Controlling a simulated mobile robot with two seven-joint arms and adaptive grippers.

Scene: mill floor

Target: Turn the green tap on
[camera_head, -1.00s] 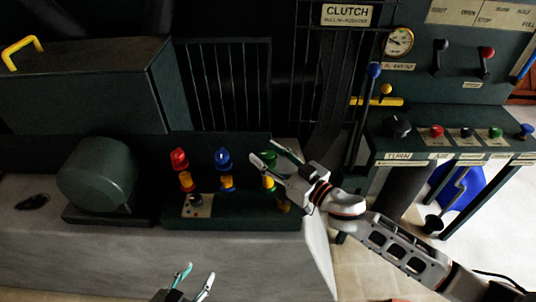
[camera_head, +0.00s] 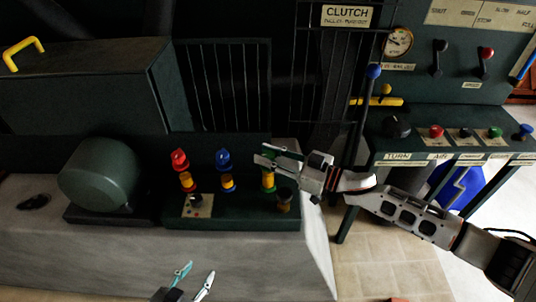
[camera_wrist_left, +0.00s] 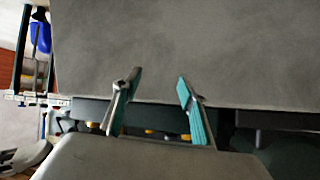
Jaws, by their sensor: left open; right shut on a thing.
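The green tap (camera_head: 268,182) has a yellow body and a green handle. It is the rightmost of three taps on the dark green block. My right gripper (camera_head: 264,157) comes in from the right and is shut on the green handle, its fingers mostly covering it. The handle's exact angle is hard to tell. My left gripper (camera_head: 196,277) is open and empty at the bottom of the head view, well in front of the block. Its teal-padded fingers (camera_wrist_left: 160,85) show apart in the left wrist view.
The red tap (camera_head: 180,160) and blue tap (camera_head: 223,160) stand left of the green one. A small dark knob (camera_head: 196,201) is on a plate before them. A lever with a blue ball (camera_head: 373,71) and a control desk (camera_head: 440,145) are at the right.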

